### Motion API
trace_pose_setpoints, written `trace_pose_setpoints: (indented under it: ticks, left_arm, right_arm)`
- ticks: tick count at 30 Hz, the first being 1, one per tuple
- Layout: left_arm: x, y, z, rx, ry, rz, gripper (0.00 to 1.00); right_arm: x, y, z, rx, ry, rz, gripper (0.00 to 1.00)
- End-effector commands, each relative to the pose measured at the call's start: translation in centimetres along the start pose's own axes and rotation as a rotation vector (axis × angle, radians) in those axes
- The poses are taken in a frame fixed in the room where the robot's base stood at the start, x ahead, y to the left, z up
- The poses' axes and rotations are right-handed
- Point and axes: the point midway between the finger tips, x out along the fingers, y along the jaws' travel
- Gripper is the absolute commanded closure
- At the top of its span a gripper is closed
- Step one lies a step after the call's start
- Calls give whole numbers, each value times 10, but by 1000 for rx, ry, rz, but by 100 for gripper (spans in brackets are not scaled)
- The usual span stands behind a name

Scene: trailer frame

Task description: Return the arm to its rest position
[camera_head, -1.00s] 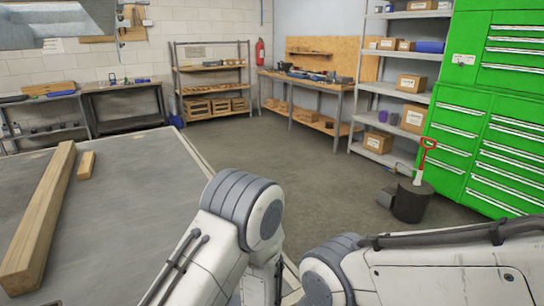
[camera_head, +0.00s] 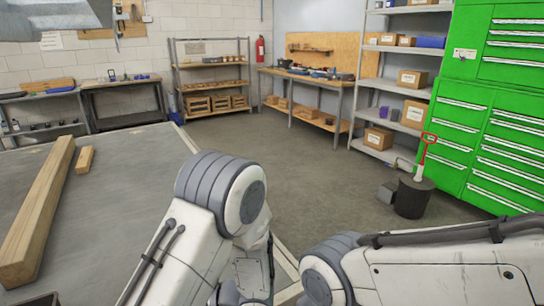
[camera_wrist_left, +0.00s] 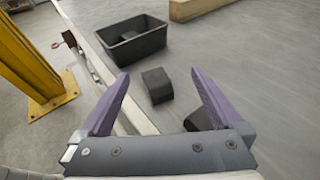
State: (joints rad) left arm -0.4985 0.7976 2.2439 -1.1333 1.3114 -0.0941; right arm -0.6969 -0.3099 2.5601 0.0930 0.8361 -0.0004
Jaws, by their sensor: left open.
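My left gripper (camera_wrist_left: 158,75) has its two purple fingers spread wide, with nothing held between them. Below and between the fingers, a small black block (camera_wrist_left: 157,86) lies on the grey tabletop (camera_wrist_left: 240,70). A second dark piece (camera_wrist_left: 198,118) is partly hidden by the right-hand finger. A black open bin (camera_wrist_left: 155,42) stands just beyond, with a dark piece inside. In the head view my left arm (camera_head: 222,195) is bent at the bottom centre, its gripper out of sight. My right arm (camera_head: 430,270) lies across the bottom right; its gripper is not visible.
A long wooden beam (camera_head: 38,210) and a short wooden block (camera_head: 85,160) lie on the table at left. A yellow post (camera_wrist_left: 30,65) stands beside the table edge. Shelves (camera_head: 400,80), green cabinets (camera_head: 480,120) and a dark stump (camera_head: 413,198) stand beyond open floor.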

Motion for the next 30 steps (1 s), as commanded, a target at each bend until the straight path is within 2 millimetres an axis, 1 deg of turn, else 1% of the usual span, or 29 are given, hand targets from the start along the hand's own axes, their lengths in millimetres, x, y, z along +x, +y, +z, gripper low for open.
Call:
trace_pose_setpoints:
  ticks: [1, 3, 6, 10, 14, 23, 26, 30]
  left_arm:
    - [3, 7, -5, -18, 1, 46, 0]
    - [4, 16, -4, -36, 0, 103, 0]
    - [4, 27, -5, -53, 1, 167, 0]
    - [2, 35, -4, -68, 0, 217, 0]
    - [2, 38, -3, -72, 0, 235, 0]
    - [2, 38, -3, -77, 3, 237, 0]
    - [1, 40, -2, -111, 28, 256, 0]
    - [-2, 41, 0, -237, 121, 319, 0]
  right_arm:
    - [11, 1, 1, 0, 0, 0, 0]
    - [16, 1, 1, 0, 0, 0, 0]
    - [22, 2, 1, 0, 0, 0, 0]
    - [26, 2, 1, 0, 0, 0, 0]
    - [26, 2, 1, 0, 0, 0, 0]
    - [25, 2, 1, -2, 1, 0, 0]
    - [21, 1, 1, -16, 4, 3, 0]
    - [10, -1, 1, -63, 15, 16, 0]
